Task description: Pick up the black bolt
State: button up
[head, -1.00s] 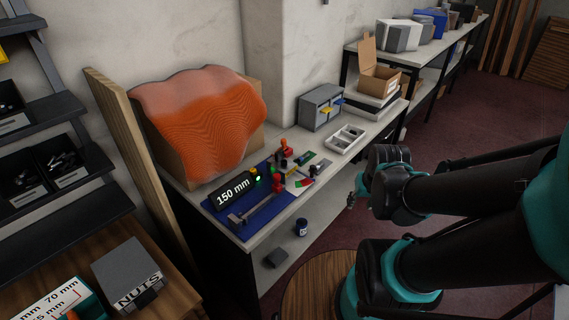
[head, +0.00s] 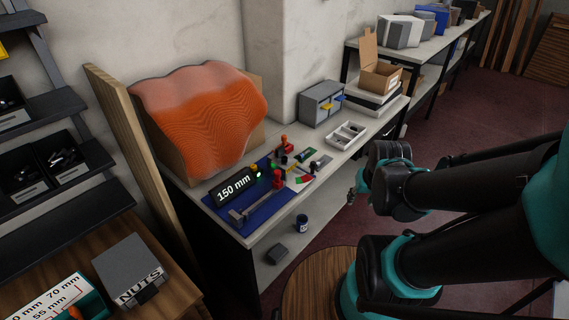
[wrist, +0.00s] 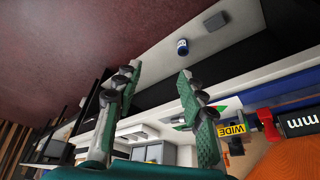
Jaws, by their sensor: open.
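I cannot pick out the black bolt for certain. Small dark items (head: 283,160) lie among red and green parts on the bench top in the head view, too small to identify. My gripper (head: 352,197) is in the air to the right of the bench, apart from everything on it. In the wrist view my gripper (wrist: 160,75) shows two green-padded fingers spread wide with nothing between them. The bench's small parts show only partly behind and beside the fingers there.
The bench (head: 258,238) carries a blue mat (head: 262,213), a "150 mm" display (head: 234,190), an orange wavy block (head: 205,115), a grey drawer box (head: 321,104) and a white tray (head: 345,136). A dark blue jar (head: 302,224) and grey block (head: 277,255) sit on its lower shelf.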

jog(key=w+a+r+m+g, duration=0.2)
jog(key=w+a+r+m, duration=0.7)
jog(key=w, duration=0.2)
jog(key=m+g, duration=0.2)
jog(key=m, duration=1)
send_near(285, 157)
notch_tip(285, 157, down, 9)
jog(key=shift+a+r, duration=0.1)
jog(key=shift+r, duration=0.1)
grip_shut()
